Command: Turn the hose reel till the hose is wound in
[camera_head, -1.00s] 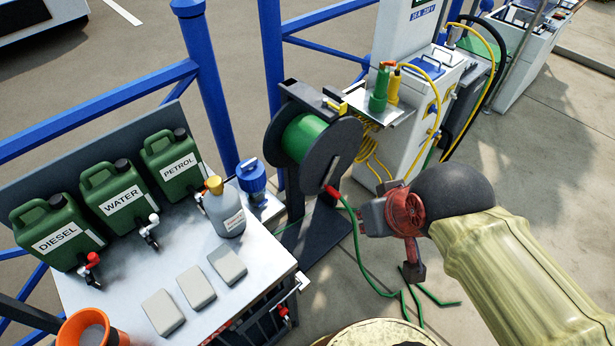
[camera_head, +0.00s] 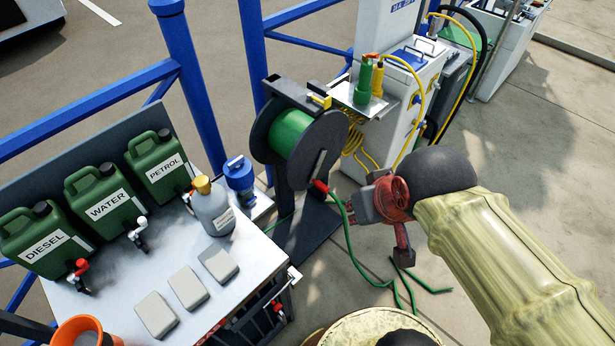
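The hose reel (camera_head: 333,140) has dark round flanges and stands on a dark post beside the blue railing. Green hose (camera_head: 289,130) is wound on its drum. A dark crank with a red grip (camera_head: 320,186) is on the near flange, the grip low. Loose green hose (camera_head: 349,240) runs from near the grip down to the paving, where several pieces or bends lie (camera_head: 412,284). My gripper (camera_head: 384,232) is to the right of and below the red grip, apart from it in the picture. Its fingers look spread and empty. Its depth from the reel is unclear.
A metal bench (camera_head: 130,270) at left holds green jerrycans (camera_head: 102,203), a grey bottle (camera_head: 213,210), grey blocks and an orange bucket (camera_head: 85,332). A white service pillar (camera_head: 410,90) with yellow hoses stands behind the reel. Paving at right (camera_head: 560,170) is clear.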

